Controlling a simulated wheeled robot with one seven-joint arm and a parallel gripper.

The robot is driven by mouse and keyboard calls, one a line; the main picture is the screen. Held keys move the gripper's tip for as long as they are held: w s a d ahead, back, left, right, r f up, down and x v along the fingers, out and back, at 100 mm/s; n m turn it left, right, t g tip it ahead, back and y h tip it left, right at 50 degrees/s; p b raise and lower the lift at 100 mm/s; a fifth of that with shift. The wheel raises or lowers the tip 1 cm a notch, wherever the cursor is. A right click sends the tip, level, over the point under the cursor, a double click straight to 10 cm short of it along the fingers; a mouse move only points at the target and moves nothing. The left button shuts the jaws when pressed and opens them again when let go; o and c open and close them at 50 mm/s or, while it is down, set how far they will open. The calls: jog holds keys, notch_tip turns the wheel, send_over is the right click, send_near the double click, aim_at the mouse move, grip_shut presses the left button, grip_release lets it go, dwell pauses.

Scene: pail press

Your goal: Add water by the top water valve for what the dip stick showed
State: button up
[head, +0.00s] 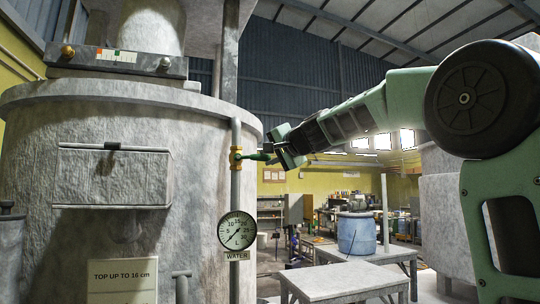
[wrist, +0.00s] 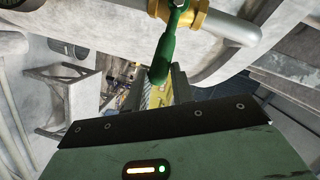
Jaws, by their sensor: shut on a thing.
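The top water valve (head: 236,159) is a brass body on a grey upright pipe at the front of the big tank. Its green lever (head: 256,157) points right, across the pipe. My gripper (head: 274,155) is shut on the lever's outer end. In the wrist view the green lever (wrist: 164,55) runs from the brass valve (wrist: 190,14) down to my fingers, which are partly hidden. Below the valve is a round dial (head: 237,230) marked in L, over a WATER label; its needle is too small to read surely. No dip stick is clearly in view.
The grey tank (head: 75,225) fills the left, with a hatch (head: 113,176) and a sign (head: 122,279) reading TOP UP TO 16 cm. A bar with a coloured strip (head: 117,56) sits on top. A blue pail (head: 356,233) stands on a table at right, behind a low grey table (head: 342,280).

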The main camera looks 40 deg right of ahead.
notch_tip(320, 180, up, 2)
jog(key=shift+a+p, duration=0.15)
jog(key=shift+p, duration=0.55)
jog(key=shift+c, duration=0.3)
jog(key=shift+a+r, duration=0.1)
jog(key=shift+w+a+r+p, duration=0.1)
jog(key=shift+a+r+p, duration=0.15)
jog(key=shift+r+p, duration=0.35)
jog(key=shift+w+a+r+p, duration=0.1)
jog(key=shift+a+r+p, duration=0.15)
jog(key=shift+r+p, duration=0.3)
jog(key=shift+f, duration=0.1)
jog(key=shift+w+a+r+p, duration=0.1)
jog(key=shift+a+r+p, duration=0.4)
jog(key=shift+r+p, duration=0.45)
jog(key=shift+o, duration=0.2)
jog(key=shift+a+p, duration=0.2)
jog(key=shift+p, duration=0.1)
jog(key=shift+a, duration=0.1)
